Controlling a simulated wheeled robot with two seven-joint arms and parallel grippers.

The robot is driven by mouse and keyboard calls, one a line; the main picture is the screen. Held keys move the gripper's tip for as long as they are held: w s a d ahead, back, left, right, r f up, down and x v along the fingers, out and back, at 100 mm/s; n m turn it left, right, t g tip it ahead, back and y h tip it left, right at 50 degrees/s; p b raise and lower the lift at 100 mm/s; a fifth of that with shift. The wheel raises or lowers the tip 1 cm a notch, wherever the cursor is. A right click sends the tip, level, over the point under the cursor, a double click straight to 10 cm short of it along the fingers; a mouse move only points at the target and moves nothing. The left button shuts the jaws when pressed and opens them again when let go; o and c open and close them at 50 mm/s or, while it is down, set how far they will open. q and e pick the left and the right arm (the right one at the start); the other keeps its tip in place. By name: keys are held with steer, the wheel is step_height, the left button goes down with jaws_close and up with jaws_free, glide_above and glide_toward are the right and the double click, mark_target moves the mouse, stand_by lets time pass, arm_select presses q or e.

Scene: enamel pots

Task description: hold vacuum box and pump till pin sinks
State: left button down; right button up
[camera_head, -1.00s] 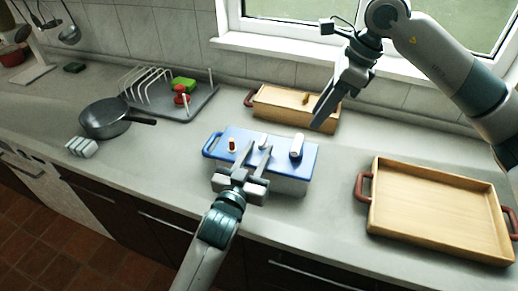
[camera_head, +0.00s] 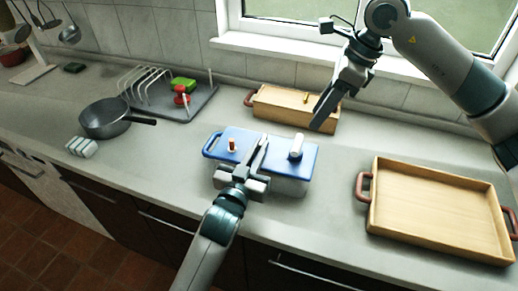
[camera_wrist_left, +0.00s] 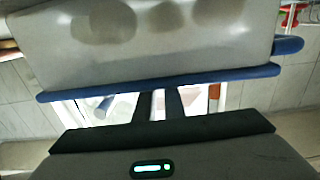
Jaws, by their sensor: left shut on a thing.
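The vacuum box (camera_head: 288,184) stands on the counter with a blue lid (camera_head: 279,149) and a pale, see-through body. The grip spot is hidden by the fingers. The left wrist view shows the box body (camera_wrist_left: 160,45) and the fingers (camera_wrist_left: 160,107) passing behind the blue rim. My right gripper (camera_head: 326,108) hovers behind the box.
A wooden tray (camera_head: 290,116) stands behind the box, below my right gripper. A larger wooden tray (camera_head: 440,205) lies to the right. A rack (camera_head: 200,100), a pan (camera_head: 104,118) and a small grey ribbed object (camera_head: 81,147) are to the left.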

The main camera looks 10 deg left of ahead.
mark_target(298, 142)
steer(key=r+m, duration=0.1)
steer(key=m, duration=0.5)
steer(key=a+m+h, duration=0.1)
steer(key=m, duration=0.5)
steer(key=r+m, duration=0.1)
steer(key=m, duration=0.5)
steer(key=shift+s+a+r+h, duration=0.15)
steer(key=shift+a+r+h, duration=0.05)
steer(key=shift+r+h, duration=0.2)
steer(key=shift+f, duration=0.15)
steer(key=shift+w+a+f, duration=0.1)
steer(key=shift+a+f, duration=0.3)
steer(key=shift+f, duration=1.55)
steer(key=shift+w+a+f, duration=0.1)
steer(key=shift+a+f, duration=0.25)
steer(key=shift+f, duration=1.55)
steer(key=shift+a+f, duration=0.4)
steer(key=shift+f, duration=1.55)
jaws_close()
